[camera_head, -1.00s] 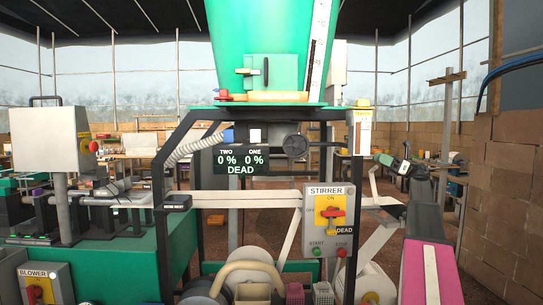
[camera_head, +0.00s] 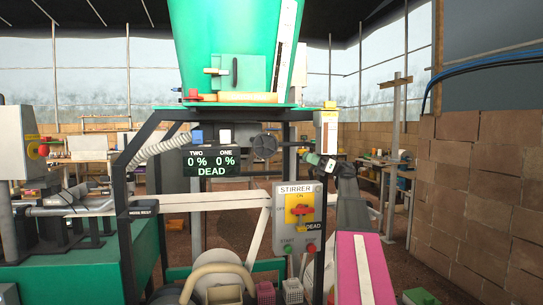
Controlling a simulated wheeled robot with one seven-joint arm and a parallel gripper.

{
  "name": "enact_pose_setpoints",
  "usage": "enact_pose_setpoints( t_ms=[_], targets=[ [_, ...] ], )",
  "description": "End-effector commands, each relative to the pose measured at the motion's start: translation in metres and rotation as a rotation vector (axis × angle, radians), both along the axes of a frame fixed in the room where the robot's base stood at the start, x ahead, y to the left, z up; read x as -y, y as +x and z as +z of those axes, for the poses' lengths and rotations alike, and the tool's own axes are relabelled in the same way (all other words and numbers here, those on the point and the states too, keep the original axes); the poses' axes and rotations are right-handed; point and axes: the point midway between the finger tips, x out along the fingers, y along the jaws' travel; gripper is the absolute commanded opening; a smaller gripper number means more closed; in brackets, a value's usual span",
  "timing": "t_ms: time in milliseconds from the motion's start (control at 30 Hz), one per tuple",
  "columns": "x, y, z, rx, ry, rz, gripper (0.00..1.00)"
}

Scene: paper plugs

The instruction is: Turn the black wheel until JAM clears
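The black wheel (camera_head: 264,146) is a small dark round handwheel under the green hopper, just right of the display. The display (camera_head: 211,162) reads TWO 0 %, ONE 0 % and DEAD. My gripper (camera_head: 313,160), small with green and white parts at the end of my dark arm, is to the right of the wheel and a little lower in the picture. It looks apart from the wheel. Its fingers are too small to tell open from shut. I see no JAM sign lit or readable.
The green hopper (camera_head: 238,45) stands above. A brick wall (camera_head: 470,190) closes the right side. Baskets and a pale reel (camera_head: 225,272) are at the bottom.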

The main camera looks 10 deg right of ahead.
Motion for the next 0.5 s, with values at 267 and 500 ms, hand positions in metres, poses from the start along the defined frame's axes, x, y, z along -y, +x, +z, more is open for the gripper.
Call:
enact_pose_setpoints(
  t_ms=[267,500],
  targets=[
    [-0.055,-0.002,0.000,0.000,0.000,0.003,0.34],
    [-0.099,-0.001,0.000,-0.001,0.000,0.001,0.34]
  ],
)
